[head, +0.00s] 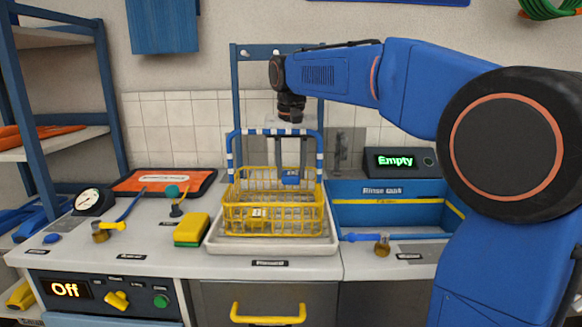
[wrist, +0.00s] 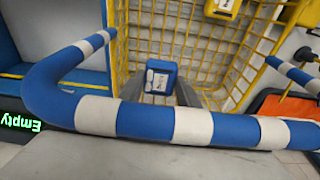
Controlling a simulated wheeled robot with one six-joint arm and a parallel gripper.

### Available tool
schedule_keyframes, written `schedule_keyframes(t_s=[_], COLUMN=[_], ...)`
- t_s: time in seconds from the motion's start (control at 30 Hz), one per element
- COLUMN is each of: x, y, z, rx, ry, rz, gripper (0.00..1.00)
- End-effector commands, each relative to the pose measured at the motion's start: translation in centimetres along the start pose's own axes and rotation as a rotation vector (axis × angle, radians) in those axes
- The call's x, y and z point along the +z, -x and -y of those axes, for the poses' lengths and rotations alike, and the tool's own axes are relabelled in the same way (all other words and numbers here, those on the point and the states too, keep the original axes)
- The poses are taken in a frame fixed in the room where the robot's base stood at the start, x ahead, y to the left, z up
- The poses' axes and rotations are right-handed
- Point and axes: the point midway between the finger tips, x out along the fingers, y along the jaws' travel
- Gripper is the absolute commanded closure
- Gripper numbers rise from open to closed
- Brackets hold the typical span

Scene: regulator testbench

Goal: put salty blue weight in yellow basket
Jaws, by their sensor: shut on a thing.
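The blue weight (head: 291,178) is a small block with a white label. It hangs between the fingers of my gripper (head: 291,168); the wrist view shows the blue weight (wrist: 161,78) there too. The yellow basket (head: 270,219) is a wire basket on a pale tray (head: 216,243), with a blue-and-white striped handle (head: 275,132) raised over it. The weight appears over the rear part of the basket, level with its upper rim. I cannot tell its exact depth. In the wrist view the striped handle (wrist: 145,120) crosses in front of my fingers. A yellow labelled piece (head: 257,212) shows at the basket.
A blue rinse basin (head: 385,215) stands to the right, with a display (head: 395,160) reading "Empty". A yellow-green sponge (head: 192,229), a gauge (head: 88,200) and an orange-black mat (head: 165,181) lie to the left. A blue rack frame (head: 236,95) stands behind the basket.

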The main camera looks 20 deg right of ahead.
Motion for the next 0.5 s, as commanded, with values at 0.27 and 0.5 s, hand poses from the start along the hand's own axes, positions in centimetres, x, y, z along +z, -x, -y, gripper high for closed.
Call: schedule_keyframes(t_s=[0.27, 0.5], x=[0.06, 0.05], y=[-0.29, -0.29], z=[-0.01, -0.01], rx=[0.0, 0.0], ry=[0.0, 0.0], rz=[0.0, 0.0], gripper=[0.52, 0.43])
